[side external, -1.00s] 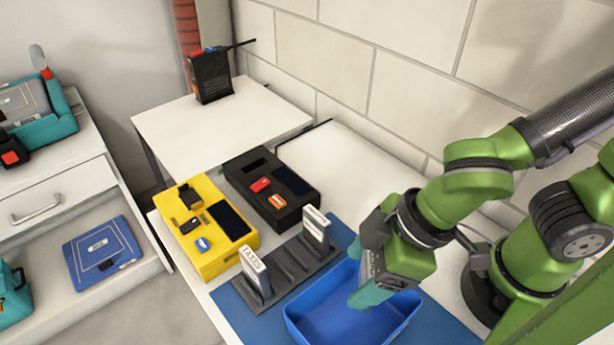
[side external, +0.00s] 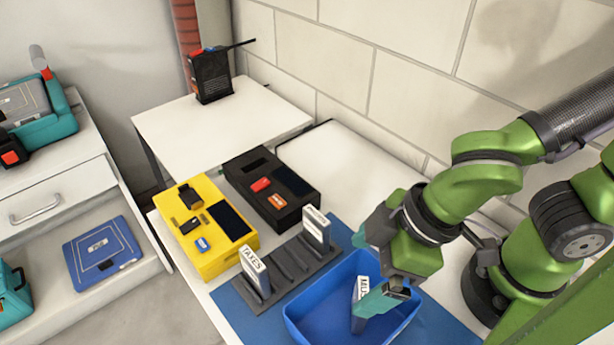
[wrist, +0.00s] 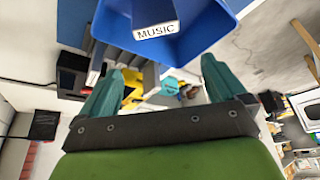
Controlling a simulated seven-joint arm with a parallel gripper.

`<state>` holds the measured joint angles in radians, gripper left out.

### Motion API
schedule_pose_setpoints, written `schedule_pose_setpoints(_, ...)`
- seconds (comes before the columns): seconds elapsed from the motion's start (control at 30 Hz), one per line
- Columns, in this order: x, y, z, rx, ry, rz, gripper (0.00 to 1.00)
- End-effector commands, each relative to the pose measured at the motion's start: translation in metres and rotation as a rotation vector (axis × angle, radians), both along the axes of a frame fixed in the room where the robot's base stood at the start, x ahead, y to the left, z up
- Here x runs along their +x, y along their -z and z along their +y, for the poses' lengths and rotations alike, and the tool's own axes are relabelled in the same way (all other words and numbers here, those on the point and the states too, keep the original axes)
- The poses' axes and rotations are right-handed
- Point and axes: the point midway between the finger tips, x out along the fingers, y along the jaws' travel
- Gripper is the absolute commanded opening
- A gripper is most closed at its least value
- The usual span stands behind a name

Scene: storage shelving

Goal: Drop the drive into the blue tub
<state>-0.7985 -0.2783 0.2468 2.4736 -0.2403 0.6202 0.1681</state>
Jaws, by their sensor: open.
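The drive (side external: 359,291), with a white label that reads MUSIC in the wrist view (wrist: 155,31), is inside the blue tub (side external: 306,327). It stands upright or slightly tilted; its lower part is partly hidden by a finger in the side view. The tub also fills the top of the wrist view (wrist: 195,38). My gripper (side external: 362,280) is over the tub with its teal fingers spread wide. In the wrist view the gripper (wrist: 160,75) shows a clear gap between the fingers, with nothing held, and the drive lies beyond the tips.
A dark slotted rack (side external: 288,262) beside the tub holds a TAXES drive (side external: 254,272) and another labelled drive (side external: 316,229). A yellow case (side external: 215,228) and a black case (side external: 272,188) stand behind it. A brick wall (side external: 420,60) runs along the back.

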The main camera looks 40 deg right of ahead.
Motion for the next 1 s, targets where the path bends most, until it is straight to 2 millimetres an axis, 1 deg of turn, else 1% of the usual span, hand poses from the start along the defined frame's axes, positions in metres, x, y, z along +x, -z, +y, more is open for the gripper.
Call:
schedule_pose_setpoints(0.03,-0.002,-0.008,-0.001,0.007,0.000,-0.003,0.98)
schedule_pose_setpoints(0.2,-0.010,-0.034,-0.010,0.008,0.000,-0.005,0.98)
schedule_pose_setpoints(0.37,-0.016,-0.052,-0.015,0.006,-0.001,-0.003,0.98)
schedule_pose_setpoints(0.5,-0.018,-0.057,-0.017,0.003,-0.001,0.000,0.98)
schedule_pose_setpoints(0.77,-0.020,-0.055,-0.018,0.014,0.012,0.018,0.98)
schedule_pose_setpoints(0.87,-0.004,-0.059,-0.033,0.063,0.124,0.040,0.98)
schedule_pose_setpoints(0.97,0.020,-0.065,-0.059,0.132,0.302,0.056,0.98)
schedule_pose_setpoints(1.0,0.031,-0.069,-0.074,0.165,0.387,0.057,0.98)
